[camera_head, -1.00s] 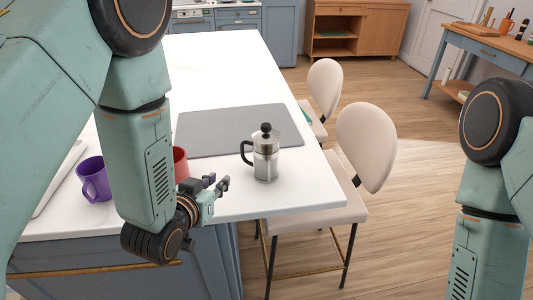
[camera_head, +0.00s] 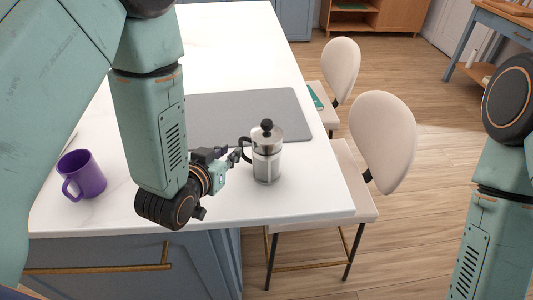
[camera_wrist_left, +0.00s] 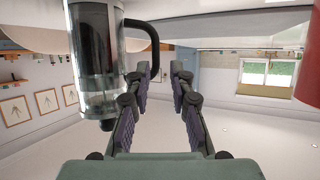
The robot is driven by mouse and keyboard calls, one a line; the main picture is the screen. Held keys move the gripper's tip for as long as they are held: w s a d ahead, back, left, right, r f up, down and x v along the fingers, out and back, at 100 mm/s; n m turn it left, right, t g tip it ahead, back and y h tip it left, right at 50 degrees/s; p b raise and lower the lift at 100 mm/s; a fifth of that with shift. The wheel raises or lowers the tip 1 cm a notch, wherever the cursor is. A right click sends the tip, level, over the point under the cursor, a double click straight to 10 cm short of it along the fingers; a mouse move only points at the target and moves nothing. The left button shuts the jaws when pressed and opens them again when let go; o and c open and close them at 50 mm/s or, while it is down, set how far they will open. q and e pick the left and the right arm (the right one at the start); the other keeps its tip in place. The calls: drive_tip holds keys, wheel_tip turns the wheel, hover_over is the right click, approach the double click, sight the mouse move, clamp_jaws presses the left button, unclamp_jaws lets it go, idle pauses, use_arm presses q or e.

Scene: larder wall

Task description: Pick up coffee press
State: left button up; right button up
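The coffee press (camera_head: 266,152) stands upright on the white counter, near its right edge. It has a glass and metal body, a black knob on top and a black handle on its left side. My left gripper (camera_head: 234,154) is open beside the handle, at its left. In the left wrist view the coffee press (camera_wrist_left: 97,60) appears upside down at the upper left, with its handle just ahead of the open fingers of my left gripper (camera_wrist_left: 160,85). Nothing is between the fingers. My right gripper is out of view; only part of my right arm shows.
A purple mug (camera_head: 82,175) stands at the left of the white counter (camera_head: 300,205). A grey mat (camera_head: 215,112) lies behind the press. Two cream chairs (camera_head: 382,140) stand along the counter's right side. A red object (camera_wrist_left: 310,75) shows at the right in the left wrist view.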

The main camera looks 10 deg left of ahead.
sight(240, 145)
use_arm(q)
drive_tip(key=shift+w+d+f, duration=0.25)
drive_tip(key=shift+w+d, duration=0.2)
drive_tip(key=shift+w, duration=0.35)
drive_tip(key=x, duration=0.4)
drive_tip(key=shift+w+a+f, duration=0.1)
drive_tip(key=shift+w+f, duration=0.1)
drive_tip(key=shift+w, duration=0.15)
drive_tip(key=shift+s+r, duration=0.15)
drive_tip(key=shift+c, duration=0.2)
clamp_jaws()
